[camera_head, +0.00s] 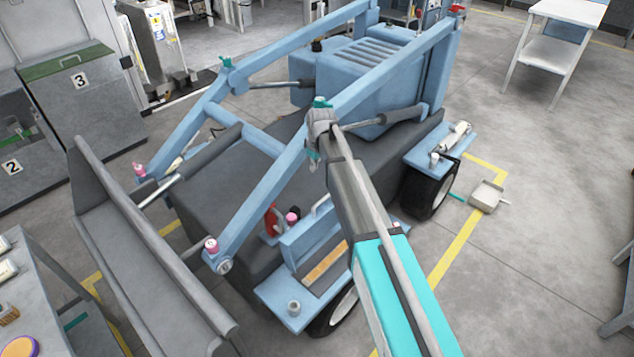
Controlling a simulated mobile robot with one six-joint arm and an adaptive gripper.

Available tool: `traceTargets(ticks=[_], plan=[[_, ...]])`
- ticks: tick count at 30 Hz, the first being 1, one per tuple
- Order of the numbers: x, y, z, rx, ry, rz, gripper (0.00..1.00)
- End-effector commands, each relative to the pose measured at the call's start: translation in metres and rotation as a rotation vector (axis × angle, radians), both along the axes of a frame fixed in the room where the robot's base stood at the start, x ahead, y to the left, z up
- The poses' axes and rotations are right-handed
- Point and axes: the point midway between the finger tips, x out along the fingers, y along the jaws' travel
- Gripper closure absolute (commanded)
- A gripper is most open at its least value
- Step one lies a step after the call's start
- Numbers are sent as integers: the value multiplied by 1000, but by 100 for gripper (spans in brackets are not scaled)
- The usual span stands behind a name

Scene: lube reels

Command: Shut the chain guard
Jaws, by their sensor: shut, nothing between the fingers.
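A blue machine (375,75) with lift arms and a grey front bucket (150,260) stands mid-view. I cannot surely tell which part is the chain guard. A blue panel (308,240) with a grey handle (320,205) is on the machine's near side, above an orange-brown strip (326,262); it may be the guard, and whether it is open is unclear. My arm reaches up from the bottom right. My gripper (313,155) is small at its far end, in front of the near lift arm. It is shut and empty; contact with the machine cannot be told.
The near lift arm (265,200) slants across the machine beside my arm. A wheel (340,310) and a blue step (292,308) jut out below. Grey cabinets (85,100) stand at the left, a white table (550,50) at the upper right. The right-hand floor is mostly clear.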

Motion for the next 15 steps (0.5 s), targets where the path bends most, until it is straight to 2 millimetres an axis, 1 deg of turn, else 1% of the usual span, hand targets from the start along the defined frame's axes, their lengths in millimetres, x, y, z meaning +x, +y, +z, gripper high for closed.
traceTargets(ticks=[8,15], plan=[[1,1,-13,0,0,0,100],[3,3,-31,0,0,-1,100]])
